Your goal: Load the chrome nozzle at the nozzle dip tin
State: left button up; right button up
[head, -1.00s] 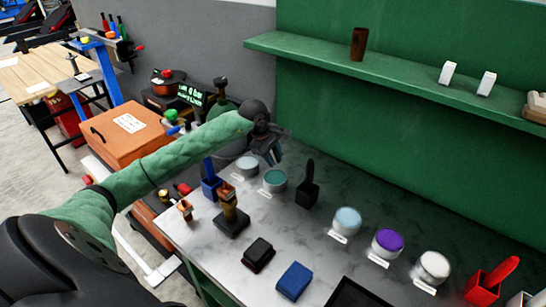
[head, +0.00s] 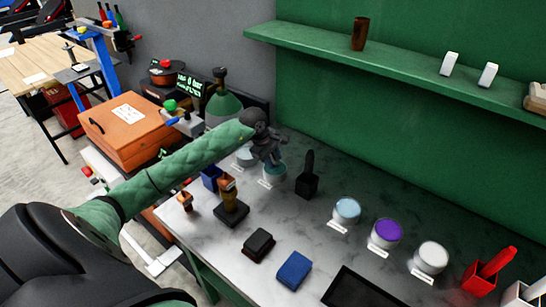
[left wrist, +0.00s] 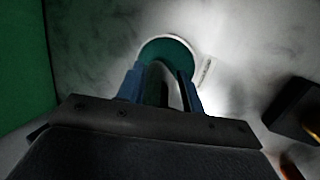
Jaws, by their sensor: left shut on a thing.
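My left gripper (head: 272,158) reaches in from the left, pointing down over a tin with teal contents (head: 275,174). In the left wrist view its blue fingers (left wrist: 160,88) are shut on a narrow, dark, shiny-edged piece (left wrist: 158,84), which I take to be the chrome nozzle. The teal tin (left wrist: 181,47) shows right beyond the fingertips. I cannot tell whether the piece touches the tin's contents. No label is readable, so I cannot confirm that this is the nozzle dip tin. My right gripper is not in view.
A pale-filled tin (head: 245,157) stands left of the teal one, and a black holder with an upright handle (head: 307,180) stands close on its right. Further right are pale blue (head: 347,211), purple (head: 386,234) and white (head: 431,257) tins. A green wall rises behind.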

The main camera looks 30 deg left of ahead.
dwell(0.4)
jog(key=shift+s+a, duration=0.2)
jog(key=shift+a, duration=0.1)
pick_arm(q)
jog(key=shift+f, duration=0.2)
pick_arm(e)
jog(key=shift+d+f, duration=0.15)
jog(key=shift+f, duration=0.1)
pick_arm(q)
jog(key=shift+f+b, duration=0.4)
jog(key=shift+b, duration=0.2)
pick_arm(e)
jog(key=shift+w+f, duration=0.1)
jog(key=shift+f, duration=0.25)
pick_arm(q)
jog(key=shift+s+d+f+b, duration=0.1)
jog(key=shift+s+f+b, duration=0.15)
jog(key=shift+b, duration=0.95)
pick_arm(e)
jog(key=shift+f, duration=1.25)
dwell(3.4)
